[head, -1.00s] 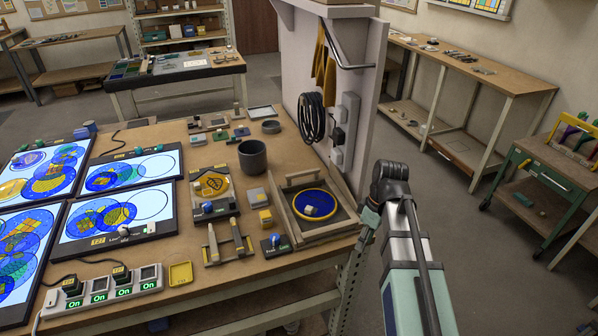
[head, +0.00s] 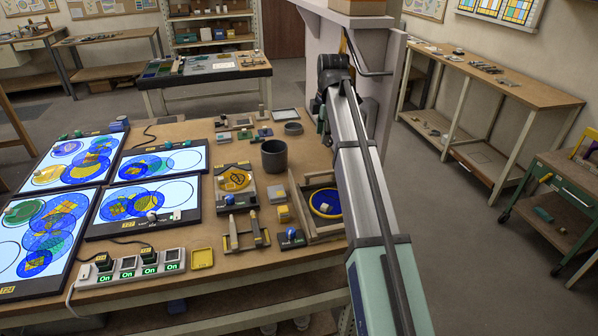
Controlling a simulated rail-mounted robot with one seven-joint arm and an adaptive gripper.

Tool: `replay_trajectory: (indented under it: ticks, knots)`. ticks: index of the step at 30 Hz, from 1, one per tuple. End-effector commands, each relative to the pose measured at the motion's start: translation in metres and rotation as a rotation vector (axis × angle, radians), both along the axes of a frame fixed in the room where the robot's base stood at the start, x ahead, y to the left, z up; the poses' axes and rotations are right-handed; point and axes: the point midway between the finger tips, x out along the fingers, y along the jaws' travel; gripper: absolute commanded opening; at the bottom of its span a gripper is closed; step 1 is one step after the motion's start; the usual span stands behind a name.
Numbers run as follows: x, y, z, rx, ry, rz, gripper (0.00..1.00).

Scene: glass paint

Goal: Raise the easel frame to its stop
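I cannot pick out the easel frame for certain. A slanted wooden post (head: 16,127) at the left edge may be part of an easel; the rest of it is cut off by the picture edge. My arm rises from the lower right, over the right end of the workbench (head: 293,268), to a dark joint beside the pale upright panel. My gripper's fingers do not show; the arm hides whatever lies behind that joint.
Lit panels (head: 55,237) with coloured glass discs cover the bench's left side. A dark cup (head: 274,157), small fixtures and a wooden tray (head: 293,190) with a blue-rimmed dish stand near my arm. A power strip (head: 128,271) lies in front.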

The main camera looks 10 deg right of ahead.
Motion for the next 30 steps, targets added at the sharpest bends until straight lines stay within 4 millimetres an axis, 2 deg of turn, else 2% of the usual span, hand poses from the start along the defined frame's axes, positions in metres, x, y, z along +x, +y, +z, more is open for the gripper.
replay_trajectory:
  ticks: [8,30]
  knots:
    - [0.002,0.001,-0.015,-0.002,0.0,0.003,0.39]
    - [0.027,0.005,-0.145,-0.001,0.002,0.001,0.39]
